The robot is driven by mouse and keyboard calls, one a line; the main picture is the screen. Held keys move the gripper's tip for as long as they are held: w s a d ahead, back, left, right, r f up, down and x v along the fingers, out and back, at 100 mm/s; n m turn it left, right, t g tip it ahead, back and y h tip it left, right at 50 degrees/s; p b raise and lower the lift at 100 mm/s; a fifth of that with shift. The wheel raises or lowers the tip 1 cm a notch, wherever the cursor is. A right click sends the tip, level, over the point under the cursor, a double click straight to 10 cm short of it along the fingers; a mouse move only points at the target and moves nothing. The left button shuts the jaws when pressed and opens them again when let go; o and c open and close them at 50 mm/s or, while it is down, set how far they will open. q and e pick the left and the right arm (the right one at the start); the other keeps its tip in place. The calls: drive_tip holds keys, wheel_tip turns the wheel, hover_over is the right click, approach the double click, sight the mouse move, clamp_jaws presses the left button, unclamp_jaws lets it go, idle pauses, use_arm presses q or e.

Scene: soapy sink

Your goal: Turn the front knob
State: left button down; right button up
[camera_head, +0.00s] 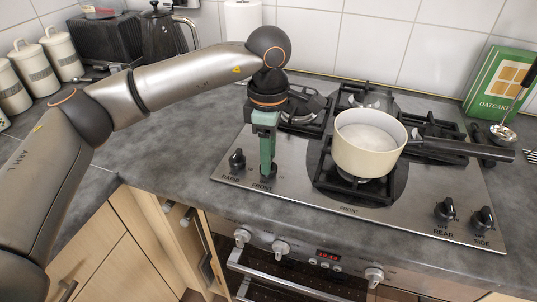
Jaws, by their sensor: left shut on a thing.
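The front knob (268,173) is a small dark knob on the steel hob, above the printed word FRONT at the hob's front left. My left gripper (267,165) has green fingers and points down onto this knob. The gripper is shut on the knob, and the fingers hide most of it. The knob's pointer direction cannot be told. My right gripper is not in view.
A cream pan (368,158) stands on the hob's middle burner, its dark handle pointing right. The rapid knob (237,160) is close left of my gripper. The rear knob (445,210) and side knob (482,219) are at the hob's right. Oven knobs (281,247) lie below.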

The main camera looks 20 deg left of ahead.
use_arm(q)
drive_tip(key=shift+m, duration=0.6)
drive_tip(key=shift+c, duration=2)
unclamp_jaws()
wheel_tip(320, 180, up, 13)
drive_tip(key=shift+f, duration=0.2)
